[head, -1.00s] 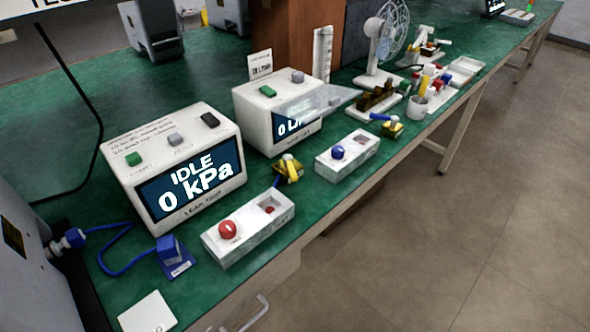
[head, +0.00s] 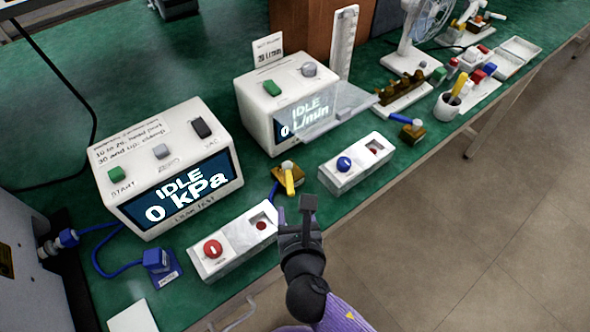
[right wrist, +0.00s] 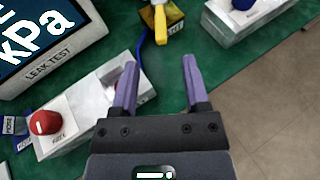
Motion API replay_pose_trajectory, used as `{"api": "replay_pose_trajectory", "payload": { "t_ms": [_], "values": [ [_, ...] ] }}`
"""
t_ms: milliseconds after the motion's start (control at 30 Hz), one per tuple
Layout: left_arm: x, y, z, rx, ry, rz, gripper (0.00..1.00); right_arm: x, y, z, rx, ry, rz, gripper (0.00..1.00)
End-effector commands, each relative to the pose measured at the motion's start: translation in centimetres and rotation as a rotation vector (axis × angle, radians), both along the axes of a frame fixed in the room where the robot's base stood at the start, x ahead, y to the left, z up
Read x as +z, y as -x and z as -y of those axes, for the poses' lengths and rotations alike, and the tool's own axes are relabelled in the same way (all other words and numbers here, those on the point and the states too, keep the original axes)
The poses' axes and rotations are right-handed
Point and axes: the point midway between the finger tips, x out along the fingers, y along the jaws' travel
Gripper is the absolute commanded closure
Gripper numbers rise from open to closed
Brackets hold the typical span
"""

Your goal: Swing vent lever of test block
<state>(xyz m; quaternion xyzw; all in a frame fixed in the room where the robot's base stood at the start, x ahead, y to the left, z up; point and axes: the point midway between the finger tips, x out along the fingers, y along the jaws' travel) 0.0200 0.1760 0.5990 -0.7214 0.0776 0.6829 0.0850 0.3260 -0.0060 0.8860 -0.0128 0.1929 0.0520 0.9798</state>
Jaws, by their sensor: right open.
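A small brass block (head: 278,188) with a yellow lever (head: 289,180) sits on the green bench between the leak tester and the blue-knob box. In the right wrist view the yellow lever (right wrist: 160,24) points toward the gripper, and the brass block (right wrist: 172,14) is partly cut off by the top edge. A blue hose runs from it. My right gripper (head: 295,210) is open and empty, on the near side of the block and apart from the lever. Its two purple fingers (right wrist: 159,70) show spread in the wrist view. My left gripper is not in view.
The leak tester (head: 170,165) reads IDLE, 0 kPa. A white box with a red knob (head: 232,240) lies left of my gripper; one with a blue knob (head: 357,163) lies right. Another brass block with a blue lever (head: 411,132) stands farther right. The bench edge runs under my arm.

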Motion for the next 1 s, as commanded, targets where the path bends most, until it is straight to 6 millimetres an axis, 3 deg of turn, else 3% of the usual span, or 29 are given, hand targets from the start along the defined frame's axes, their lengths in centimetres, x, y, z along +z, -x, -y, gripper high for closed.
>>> {"api": "replay_pose_trajectory", "payload": {
  "t_ms": [200,333,500,767,1000],
  "values": [
    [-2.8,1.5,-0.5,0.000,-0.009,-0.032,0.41,-2.8,-4.9,-0.5,-0.002,-0.002,-0.002,0.41],
    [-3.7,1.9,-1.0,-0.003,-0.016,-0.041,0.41,-3.6,-6.9,-0.7,-0.002,-0.003,-0.004,0.41],
    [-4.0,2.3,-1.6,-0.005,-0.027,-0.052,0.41,-3.8,-8.0,-0.8,-0.002,-0.004,-0.005,0.41],
    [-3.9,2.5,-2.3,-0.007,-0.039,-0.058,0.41,-3.7,-8.1,-0.8,-0.002,-0.004,-0.005,0.41],
    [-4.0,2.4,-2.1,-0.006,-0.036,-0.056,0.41,-3.7,-8.1,-0.8,-0.002,-0.005,-0.006,0.92]
  ]
}}
